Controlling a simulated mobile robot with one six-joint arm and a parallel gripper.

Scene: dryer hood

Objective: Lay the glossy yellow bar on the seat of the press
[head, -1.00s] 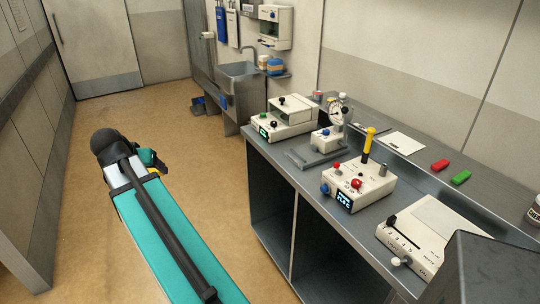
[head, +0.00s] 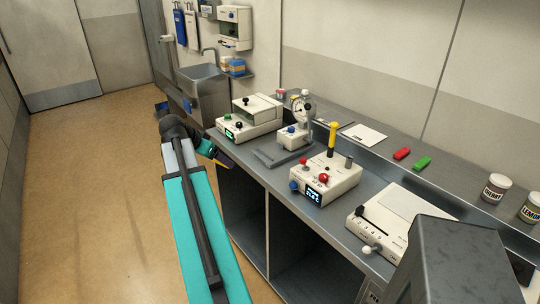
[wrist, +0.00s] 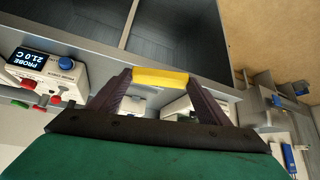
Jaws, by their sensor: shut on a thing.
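The glossy yellow bar (wrist: 160,77) lies across between the two dark fingertips of my gripper (wrist: 160,84) in the wrist view. The gripper is shut on it. In the head view my gripper (head: 221,158) is in front of the bench's front edge, left of the gauge stand, and the bar is barely visible there. The likely press is the white stand with a round dial gauge (head: 299,104) and a flat grey base (head: 278,157) on the bench. The bar is apart from it. I cannot make out its seat clearly.
The grey bench (head: 262,180) also holds a green-display device (head: 247,118), a probe box with a yellow-handled post (head: 325,180), a lever box (head: 385,220), red (head: 402,153) and green (head: 422,163) blocks, and jars (head: 496,188). Open floor lies left.

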